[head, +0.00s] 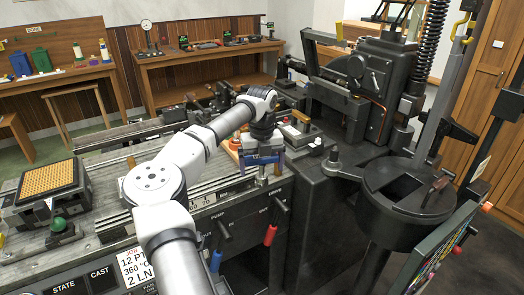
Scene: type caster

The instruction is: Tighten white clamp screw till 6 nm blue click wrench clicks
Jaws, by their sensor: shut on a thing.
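My white arm reaches across the machine's bench, and my gripper (264,150) points down near the bench's front edge. It is shut on a blue bar-like thing (262,159), which looks like the blue click wrench and lies roughly level. The dark wrist hides part of it. A small pale post (261,176) stands just below it. I cannot tell whether this is the white clamp screw, or whether the wrench is seated on anything. The wrench's setting is too small to read.
A tall dark casting machine (365,75) stands at the back right, with a round dark pot (408,188) in front of it. A tray of yellow type (48,181) and a green knob (58,224) are at the left. Red (270,234) and blue (216,261) lever handles hang below the bench edge.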

